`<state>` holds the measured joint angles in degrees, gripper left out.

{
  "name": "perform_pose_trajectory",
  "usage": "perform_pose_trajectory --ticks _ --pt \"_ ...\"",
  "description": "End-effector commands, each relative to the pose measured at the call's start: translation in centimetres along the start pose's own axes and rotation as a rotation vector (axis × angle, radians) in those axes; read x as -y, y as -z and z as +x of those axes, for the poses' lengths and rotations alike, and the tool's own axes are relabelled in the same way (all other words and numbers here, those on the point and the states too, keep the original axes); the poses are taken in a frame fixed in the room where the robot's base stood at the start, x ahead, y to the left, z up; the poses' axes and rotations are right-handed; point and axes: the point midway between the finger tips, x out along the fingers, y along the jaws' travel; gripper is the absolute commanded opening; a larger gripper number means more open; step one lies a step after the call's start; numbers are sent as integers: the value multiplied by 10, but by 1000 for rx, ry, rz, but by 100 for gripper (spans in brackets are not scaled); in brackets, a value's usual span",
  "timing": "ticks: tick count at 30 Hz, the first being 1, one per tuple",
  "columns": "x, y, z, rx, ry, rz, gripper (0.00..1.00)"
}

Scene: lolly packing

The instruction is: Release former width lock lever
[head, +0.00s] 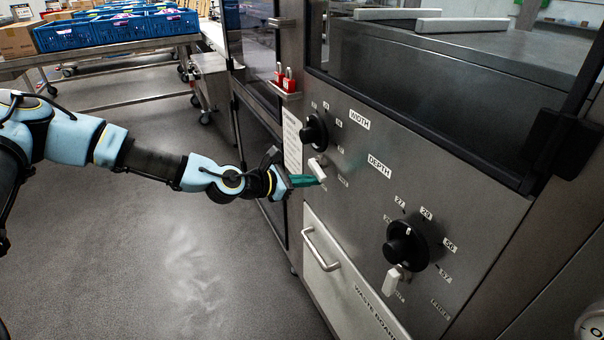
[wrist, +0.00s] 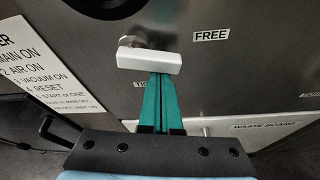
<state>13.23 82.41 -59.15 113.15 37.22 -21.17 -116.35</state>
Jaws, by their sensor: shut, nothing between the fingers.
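The width lock lever (head: 317,170) is a white handle on a grey panel, just below the black WIDTH knob (head: 315,131). In the wrist view the lever (wrist: 150,60) lies roughly level, with its metal pivot behind its left part. A FREE label (wrist: 211,35) is to its upper right, and a partly covered label starting "TI" (wrist: 138,84) is below it. My gripper (head: 318,181) is shut and empty. Its green fingertips (wrist: 161,77) are right at the lower edge of the lever; I cannot tell whether they touch it.
The DEPTH knob (head: 405,246) and its white lever (head: 393,280) are lower right. A waste board drawer (head: 340,290) with a bar handle is below. Red padlocks (head: 286,83) hang on the left edge. Blue crates (head: 115,28) stand on a table at the back left. The floor to the left is clear.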

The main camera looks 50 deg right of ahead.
Motion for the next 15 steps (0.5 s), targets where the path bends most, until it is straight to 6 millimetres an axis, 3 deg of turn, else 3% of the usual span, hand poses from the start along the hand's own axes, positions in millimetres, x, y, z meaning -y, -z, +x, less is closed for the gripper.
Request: perform_pose_trajectory --ticks 15 --pt "-10 0 0 0 -5 7 0"
